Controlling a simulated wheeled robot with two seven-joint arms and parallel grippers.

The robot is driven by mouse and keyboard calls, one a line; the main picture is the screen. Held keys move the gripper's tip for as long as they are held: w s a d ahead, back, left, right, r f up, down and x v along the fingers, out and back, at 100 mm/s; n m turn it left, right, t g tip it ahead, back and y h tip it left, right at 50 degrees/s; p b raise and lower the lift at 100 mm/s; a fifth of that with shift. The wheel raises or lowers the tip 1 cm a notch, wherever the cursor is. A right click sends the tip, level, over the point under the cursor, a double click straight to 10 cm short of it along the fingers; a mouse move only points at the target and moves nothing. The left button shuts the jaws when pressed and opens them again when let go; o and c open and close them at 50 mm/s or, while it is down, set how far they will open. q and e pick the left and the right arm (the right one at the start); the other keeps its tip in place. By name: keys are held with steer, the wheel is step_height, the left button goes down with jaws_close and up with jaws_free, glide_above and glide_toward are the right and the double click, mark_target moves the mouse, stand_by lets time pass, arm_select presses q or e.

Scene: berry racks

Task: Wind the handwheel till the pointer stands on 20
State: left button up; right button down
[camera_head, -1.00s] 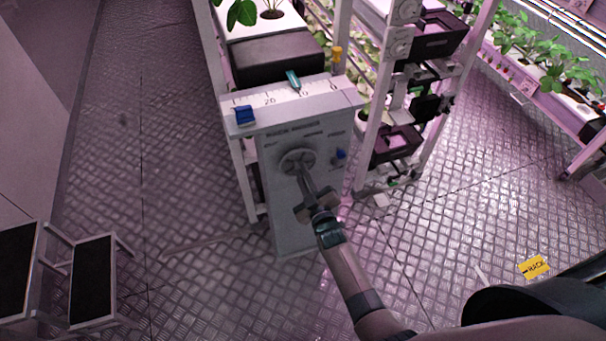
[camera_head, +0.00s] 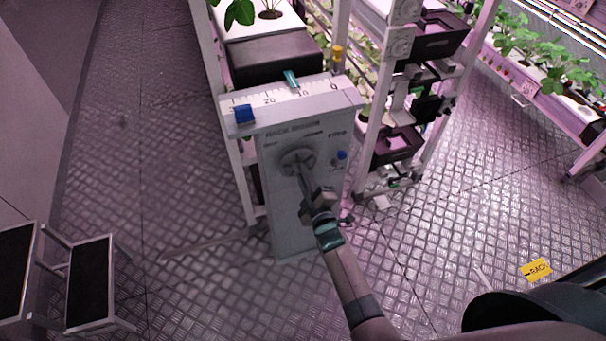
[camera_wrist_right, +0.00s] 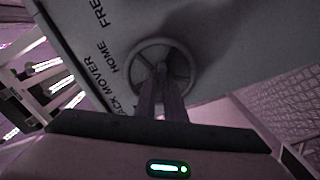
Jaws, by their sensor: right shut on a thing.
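The grey handwheel (camera_head: 288,160) is on the front of a pale box-shaped panel (camera_head: 290,215). The teal pointer (camera_head: 291,78) stands on the white scale (camera_head: 284,97) on the box's top, between 10 and 20 and nearer 10. My right gripper (camera_head: 303,172) reaches up to the wheel and is shut on it near its middle. In the right wrist view the fingers (camera_wrist_right: 161,75) meet at the hub of the spoked handwheel (camera_wrist_right: 138,60); they hide what exactly they grip. My left gripper is not in view.
A blue block (camera_head: 244,114) sits at the scale's 30 end and a yellow piece (camera_head: 337,55) stands behind the 0 end. A small blue knob (camera_head: 341,155) is right of the wheel. Plant racks stand behind; a step stool (camera_head: 90,283) is at lower left. Floor between is clear.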

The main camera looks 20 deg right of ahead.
steer(key=c, duration=1.8)
jaws_free()
steer(key=shift+c, duration=0.2)
steer(key=shift+s, duration=0.1)
